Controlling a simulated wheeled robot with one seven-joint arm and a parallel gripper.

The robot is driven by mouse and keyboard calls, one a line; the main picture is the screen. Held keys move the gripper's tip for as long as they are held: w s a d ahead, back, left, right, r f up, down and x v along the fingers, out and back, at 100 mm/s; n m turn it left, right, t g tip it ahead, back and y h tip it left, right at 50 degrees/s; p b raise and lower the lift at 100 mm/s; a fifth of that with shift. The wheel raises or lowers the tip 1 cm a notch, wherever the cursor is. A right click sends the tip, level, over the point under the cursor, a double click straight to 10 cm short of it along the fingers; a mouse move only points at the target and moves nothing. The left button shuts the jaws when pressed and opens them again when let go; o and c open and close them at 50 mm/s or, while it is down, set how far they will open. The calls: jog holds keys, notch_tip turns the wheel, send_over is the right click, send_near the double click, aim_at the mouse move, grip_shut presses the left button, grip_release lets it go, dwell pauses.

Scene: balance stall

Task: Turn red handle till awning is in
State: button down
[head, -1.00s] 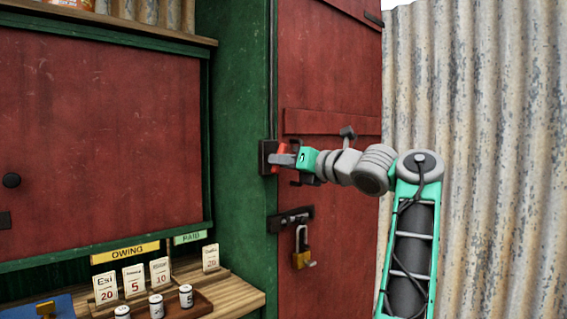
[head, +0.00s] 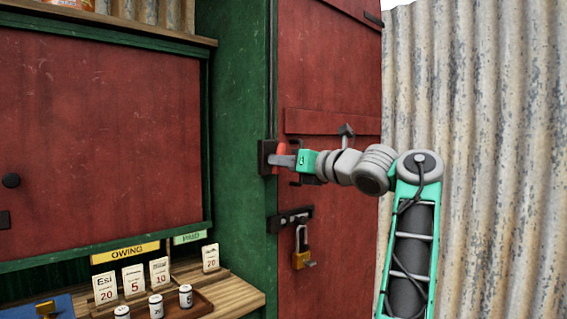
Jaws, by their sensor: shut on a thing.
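The red handle (head: 283,149) sits on a dark mount (head: 266,157) on the green post, beside the red door. My gripper (head: 285,160) comes in from the right and is shut on the red handle. The fingers hide part of the handle. The awning is not in view.
The red door (head: 330,80) carries a bolt (head: 291,219) and a hanging brass padlock (head: 301,250) below my gripper. A counter with cards (head: 133,280) and small jars (head: 156,306) is at lower left. Corrugated metal (head: 490,150) stands to the right.

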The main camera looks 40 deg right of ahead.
jog(key=shift+d+n, duration=0.1)
jog(key=shift+n, duration=2.2)
dwell(1.4)
jog(key=shift+d+r+n+p, duration=0.15)
jog(key=shift+n+p, duration=0.35)
jog(key=shift+n, duration=1.6)
dwell(2.2)
